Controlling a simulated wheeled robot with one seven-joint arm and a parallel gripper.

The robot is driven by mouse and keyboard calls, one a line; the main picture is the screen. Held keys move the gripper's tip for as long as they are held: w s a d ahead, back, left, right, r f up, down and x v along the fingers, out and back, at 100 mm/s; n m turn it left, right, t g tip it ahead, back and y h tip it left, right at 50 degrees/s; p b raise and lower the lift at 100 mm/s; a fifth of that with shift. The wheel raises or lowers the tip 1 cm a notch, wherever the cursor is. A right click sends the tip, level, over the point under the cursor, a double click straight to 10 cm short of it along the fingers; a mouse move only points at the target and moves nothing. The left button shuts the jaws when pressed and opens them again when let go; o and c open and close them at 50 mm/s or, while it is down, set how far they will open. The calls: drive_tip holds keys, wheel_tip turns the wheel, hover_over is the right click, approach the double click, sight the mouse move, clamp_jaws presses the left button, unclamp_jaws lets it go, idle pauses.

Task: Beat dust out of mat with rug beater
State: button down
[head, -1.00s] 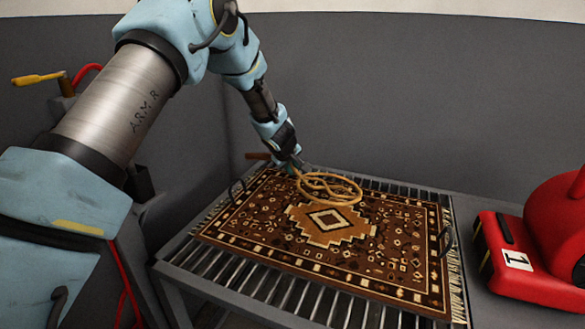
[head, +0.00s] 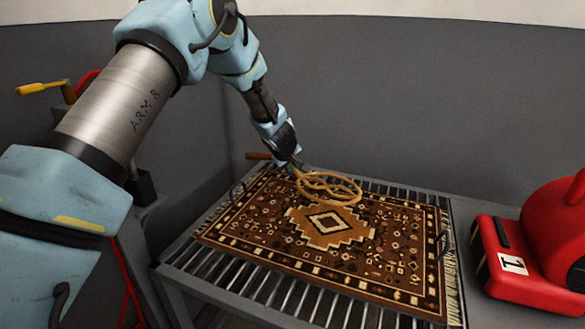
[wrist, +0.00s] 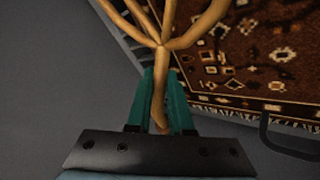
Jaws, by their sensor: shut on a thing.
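The rug beater (head: 330,187) is tan, with a looped head; in the head view its head is over the far left part of the mat. The mat (head: 390,275) is brown with a cream and orange medallion and lies on a slatted metal table. My gripper (head: 295,166) is near the mat's far left corner, shut on the beater's handle. In the wrist view the green fingers of my gripper (wrist: 162,100) are on both sides of the handle, and the beater's loops (wrist: 165,25) spread away from them. I cannot tell whether the beater's head touches the mat.
The slatted table (head: 285,300) has dark wire handles, one at the left (head: 237,190) and one at the right (head: 443,243). A red machine (head: 535,250) marked 1 stands to the right. A grey wall (head: 400,100) closes off the back.

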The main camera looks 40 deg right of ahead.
sight(293, 187)
drive_tip(key=shift+f+b, duration=1.65)
drive_tip(key=shift+f, duration=0.3)
wheel_tip(293, 187, up, 4)
drive_tip(key=p, duration=0.4)
drive_tip(key=shift+r, duration=0.1)
